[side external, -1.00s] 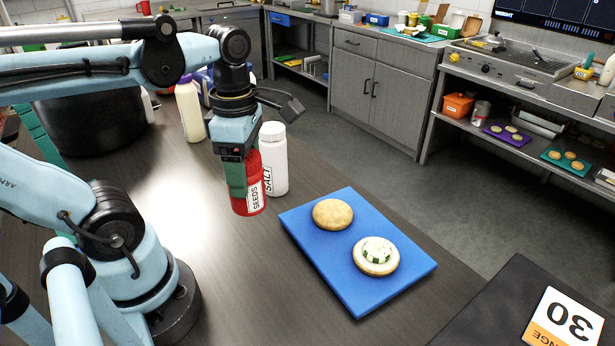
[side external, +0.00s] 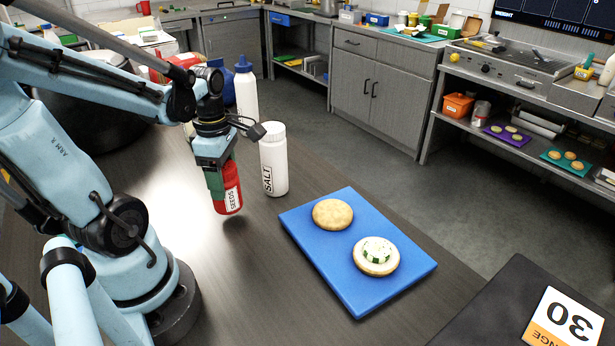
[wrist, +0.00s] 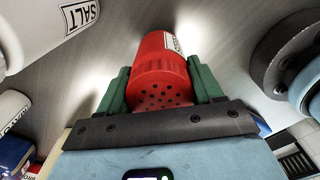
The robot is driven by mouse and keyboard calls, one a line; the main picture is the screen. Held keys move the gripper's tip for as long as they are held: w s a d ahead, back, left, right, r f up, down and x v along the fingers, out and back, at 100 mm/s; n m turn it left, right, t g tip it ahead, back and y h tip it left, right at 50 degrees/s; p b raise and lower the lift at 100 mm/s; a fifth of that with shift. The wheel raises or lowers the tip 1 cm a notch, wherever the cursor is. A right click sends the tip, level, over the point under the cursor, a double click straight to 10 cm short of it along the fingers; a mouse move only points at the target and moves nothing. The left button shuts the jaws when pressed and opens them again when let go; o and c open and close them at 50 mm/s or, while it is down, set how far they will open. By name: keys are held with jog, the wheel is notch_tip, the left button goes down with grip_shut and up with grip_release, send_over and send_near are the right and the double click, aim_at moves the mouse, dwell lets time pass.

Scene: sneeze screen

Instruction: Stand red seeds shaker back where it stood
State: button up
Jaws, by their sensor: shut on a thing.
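The red seeds shaker (side external: 230,191) is held in my gripper (side external: 214,182), a little left of the white salt shaker (side external: 273,160). Its lower end is near the table (side external: 190,235); I cannot tell for certain whether it touches. It leans slightly in the side view. In the wrist view the red shaker (wrist: 162,72) shows its holed top toward the camera, between the two green fingers of my gripper (wrist: 163,88), shut on its sides. The salt shaker also shows at the upper left of the wrist view (wrist: 40,30).
A blue board (side external: 345,245) with two round buns (side external: 376,257) lies right of the shakers. A white bottle with a blue cap (side external: 246,92) stands behind the gripper, and a dark pot (side external: 85,120) is at the back left. The table in front of the red shaker is clear.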

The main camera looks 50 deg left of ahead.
jog(key=shift+f, duration=1.25)
jog(key=o, duration=1.1)
jog(key=shift+f, duration=0.15)
